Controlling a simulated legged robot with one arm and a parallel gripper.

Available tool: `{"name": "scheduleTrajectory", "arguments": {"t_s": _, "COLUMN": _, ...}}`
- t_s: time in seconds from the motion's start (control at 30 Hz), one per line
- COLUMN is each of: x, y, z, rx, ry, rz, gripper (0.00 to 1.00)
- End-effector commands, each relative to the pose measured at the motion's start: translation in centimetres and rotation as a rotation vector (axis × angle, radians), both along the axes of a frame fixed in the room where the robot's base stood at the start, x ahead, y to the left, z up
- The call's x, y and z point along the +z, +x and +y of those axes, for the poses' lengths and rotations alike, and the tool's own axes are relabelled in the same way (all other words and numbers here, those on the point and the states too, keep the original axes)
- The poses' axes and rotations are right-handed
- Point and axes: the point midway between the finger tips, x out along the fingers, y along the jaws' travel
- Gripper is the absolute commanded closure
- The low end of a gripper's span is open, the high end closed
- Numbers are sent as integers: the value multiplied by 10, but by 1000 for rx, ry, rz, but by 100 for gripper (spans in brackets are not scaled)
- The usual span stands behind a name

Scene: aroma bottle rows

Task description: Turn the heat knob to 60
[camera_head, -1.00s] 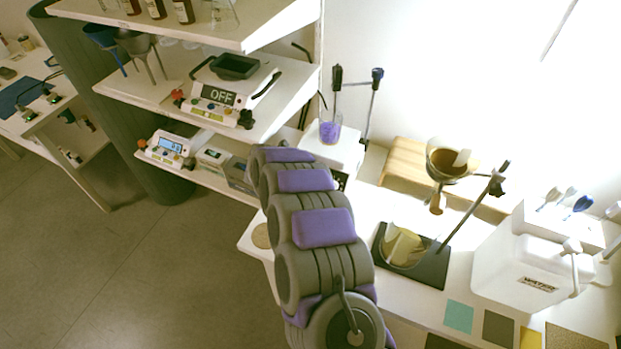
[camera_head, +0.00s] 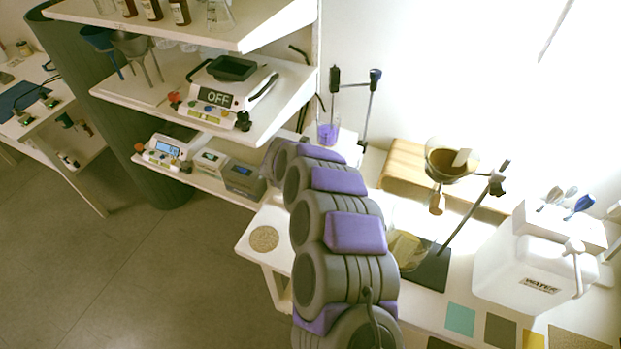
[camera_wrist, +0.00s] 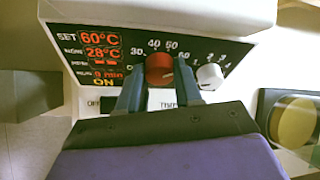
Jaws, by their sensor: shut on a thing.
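The red heat knob (camera_wrist: 160,68) sits on the black front panel (camera_wrist: 125,48) of a white heater in the wrist view. My gripper (camera_wrist: 159,88) is shut on the knob, one blue-grey finger on each side. The panel's red display (camera_wrist: 101,58) reads SET 60°C, with 28°C below and ON at the bottom. Scale numbers run around the knob. A white knob (camera_wrist: 210,76) with its own small scale is to the right. In the head view my arm hides the gripper, the heat knob and most of the heater; a beaker of purple stuff (camera_head: 328,133) shows above the arm.
In the head view, shelves at left hold a device reading OFF (camera_head: 217,97) and smaller instruments. A stand with a funnel (camera_head: 450,160) and a white water tank (camera_head: 530,262) are right of my arm. A round tan mat (camera_head: 264,238) lies at the table's left end.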

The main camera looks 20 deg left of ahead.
Motion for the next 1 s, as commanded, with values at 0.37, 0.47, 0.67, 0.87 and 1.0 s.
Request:
{"name": "scheduleTrajectory", "arguments": {"t_s": 0.37, "x": -4, "y": -4, "z": 1, "rx": -4, "ry": 3, "rz": 9, "gripper": 96}}
{"name": "scheduleTrajectory", "arguments": {"t_s": 0.47, "x": -4, "y": -4, "z": 1, "rx": -4, "ry": 4, "rz": 8, "gripper": 63}}
{"name": "scheduleTrajectory", "arguments": {"t_s": 0.67, "x": -2, "y": -2, "z": 1, "rx": -3, "ry": 5, "rz": 4, "gripper": 44}}
{"name": "scheduleTrajectory", "arguments": {"t_s": 0.87, "x": -1, "y": -1, "z": -1, "rx": -3, "ry": 7, "rz": 3, "gripper": 40}}
{"name": "scheduleTrajectory", "arguments": {"t_s": 1.0, "x": 2, "y": -3, "z": -1, "rx": -3, "ry": 7, "rz": 2, "gripper": 40}}
